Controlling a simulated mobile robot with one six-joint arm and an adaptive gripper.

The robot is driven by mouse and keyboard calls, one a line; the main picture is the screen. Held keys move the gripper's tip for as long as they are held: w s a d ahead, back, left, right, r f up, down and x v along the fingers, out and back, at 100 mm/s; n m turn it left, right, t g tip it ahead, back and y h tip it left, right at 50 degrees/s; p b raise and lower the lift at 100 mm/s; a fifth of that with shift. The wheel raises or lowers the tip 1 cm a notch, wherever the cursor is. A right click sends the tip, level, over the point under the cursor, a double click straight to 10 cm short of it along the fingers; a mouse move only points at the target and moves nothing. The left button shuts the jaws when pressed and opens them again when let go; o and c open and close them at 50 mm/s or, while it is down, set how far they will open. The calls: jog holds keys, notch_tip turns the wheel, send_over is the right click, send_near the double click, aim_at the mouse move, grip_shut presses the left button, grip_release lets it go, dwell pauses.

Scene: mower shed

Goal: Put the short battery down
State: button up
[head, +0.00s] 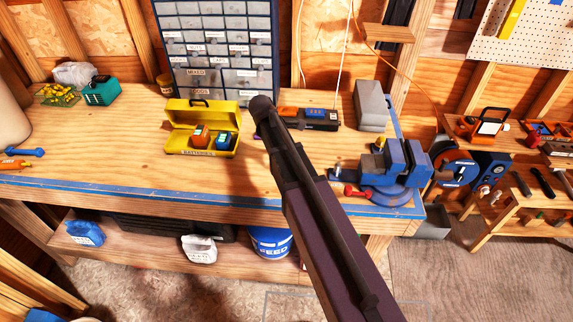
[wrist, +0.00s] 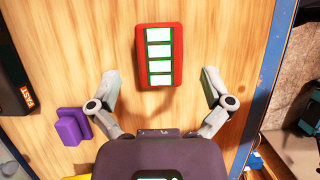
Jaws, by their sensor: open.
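A red block with a dark green face and several pale cells, which looks like the short battery (wrist: 159,56), lies on the bench top in the wrist view. My gripper (wrist: 160,82) is open around it, one finger on each side, with bare wood showing between each finger and the block. In the head view my arm hides the gripper and the red block. A yellow case (head: 184,143) marked for batteries stands open on the bench, holding an orange battery (head: 200,135) and a blue battery (head: 225,138).
A purple piece (wrist: 73,126) lies left of my gripper in the wrist view. A black charger-like unit (head: 316,119) stands at the back of the bench (head: 90,157). A blue vise (head: 396,173) sits at the front right corner. The bench left of the yellow case has free room.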

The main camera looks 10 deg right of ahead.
jog(key=shift+f, duration=0.1)
jog(key=shift+b+x, duration=2.45)
jog(key=shift+x, duration=0.05)
jog(key=shift+w, duration=0.1)
jog(key=c, duration=1.3)
